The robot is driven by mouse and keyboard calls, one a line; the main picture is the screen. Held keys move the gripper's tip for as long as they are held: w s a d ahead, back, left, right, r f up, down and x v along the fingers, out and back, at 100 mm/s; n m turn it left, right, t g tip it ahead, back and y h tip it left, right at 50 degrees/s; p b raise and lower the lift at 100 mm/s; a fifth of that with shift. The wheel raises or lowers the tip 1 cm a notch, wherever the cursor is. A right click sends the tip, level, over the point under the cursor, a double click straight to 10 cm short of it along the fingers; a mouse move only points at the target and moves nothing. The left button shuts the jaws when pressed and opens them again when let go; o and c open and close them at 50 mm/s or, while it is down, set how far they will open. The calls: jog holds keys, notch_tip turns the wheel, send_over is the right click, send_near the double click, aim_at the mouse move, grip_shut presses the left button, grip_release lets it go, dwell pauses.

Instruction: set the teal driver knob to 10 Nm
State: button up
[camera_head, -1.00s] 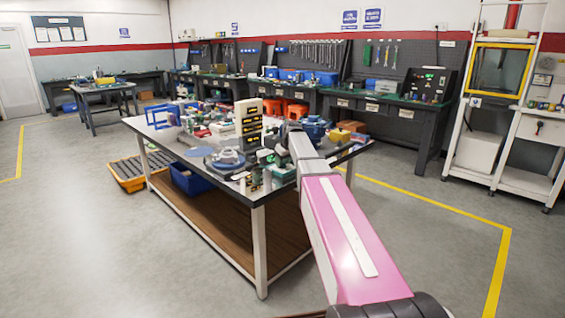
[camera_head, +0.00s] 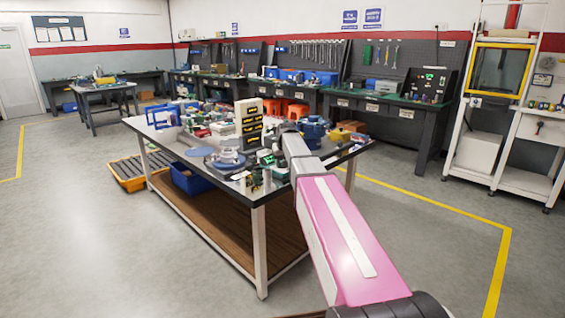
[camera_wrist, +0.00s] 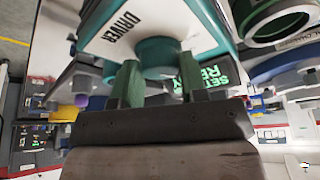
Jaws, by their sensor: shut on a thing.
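The teal driver knob (camera_wrist: 160,55) is in the upper middle of the wrist view, on the white face of a teal-edged unit (camera_wrist: 110,35) marked "DRIVER". My gripper (camera_wrist: 158,75) has its two green fingers on either side of the knob and is shut on it. A dark display (camera_wrist: 213,70) with green letters, partly reading "SET", is beside the right finger. The rest of its text is hidden or cut off, so I cannot read a torque value. In the head view my arm covers the gripper and the knob.
The white-legged workbench (camera_head: 258,240) is crowded with devices around my arm. In the wrist view a round green-rimmed part (camera_wrist: 283,27) is close on the right.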

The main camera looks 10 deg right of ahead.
jog(key=shift+m+h, duration=0.5)
jog(key=shift+m, duration=0.7)
jog(key=o, duration=0.9)
jog(key=v, duration=1)
jog(key=shift+r, duration=0.35)
jog(key=shift+s+a+f, duration=0.1)
jog(key=shift+s, duration=0.05)
